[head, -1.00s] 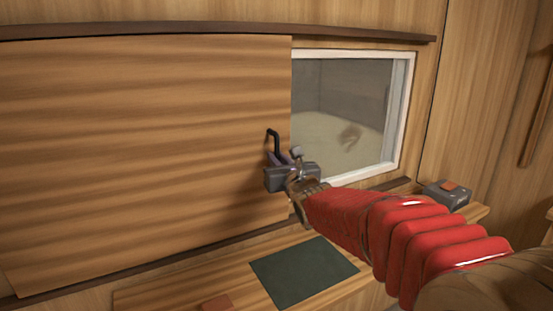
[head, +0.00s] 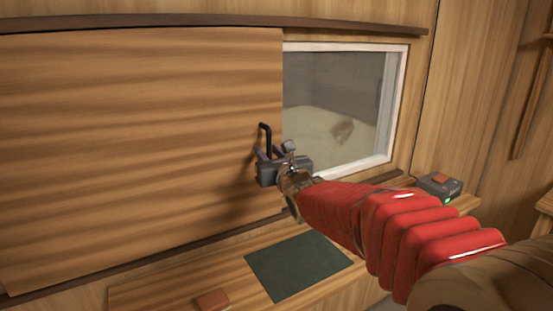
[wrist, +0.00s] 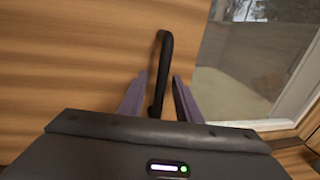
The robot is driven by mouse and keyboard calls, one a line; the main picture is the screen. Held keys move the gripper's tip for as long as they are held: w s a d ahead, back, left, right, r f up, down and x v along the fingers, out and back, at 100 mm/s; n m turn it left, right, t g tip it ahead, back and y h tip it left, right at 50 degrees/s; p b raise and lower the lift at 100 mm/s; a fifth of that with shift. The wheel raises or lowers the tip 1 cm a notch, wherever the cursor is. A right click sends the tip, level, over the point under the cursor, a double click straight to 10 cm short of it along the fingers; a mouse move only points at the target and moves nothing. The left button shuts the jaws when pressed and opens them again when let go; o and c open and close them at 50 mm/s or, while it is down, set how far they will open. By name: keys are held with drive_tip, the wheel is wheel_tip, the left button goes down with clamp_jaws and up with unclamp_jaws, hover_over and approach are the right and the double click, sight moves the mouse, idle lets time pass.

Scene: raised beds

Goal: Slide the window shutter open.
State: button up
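The wooden window shutter (head: 130,150) stands at the left in the head view, its right edge beside the bare glass of the window (head: 335,105). A black bar handle (head: 266,138) is fixed near that edge. My gripper (head: 268,153) is at the handle's lower part. In the wrist view, the handle (wrist: 163,70) stands between my two purple fingers (wrist: 158,95), which are spread apart with a gap visible on the right side. Whether the left finger touches the handle I cannot tell.
Dark rails run above (head: 200,27) and below (head: 130,265) the shutter.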

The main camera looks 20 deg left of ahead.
drive_tip(key=v, duration=1.3)
drive_tip(key=shift+s+d+r, duration=0.15)
drive_tip(key=shift+s+d, duration=0.05)
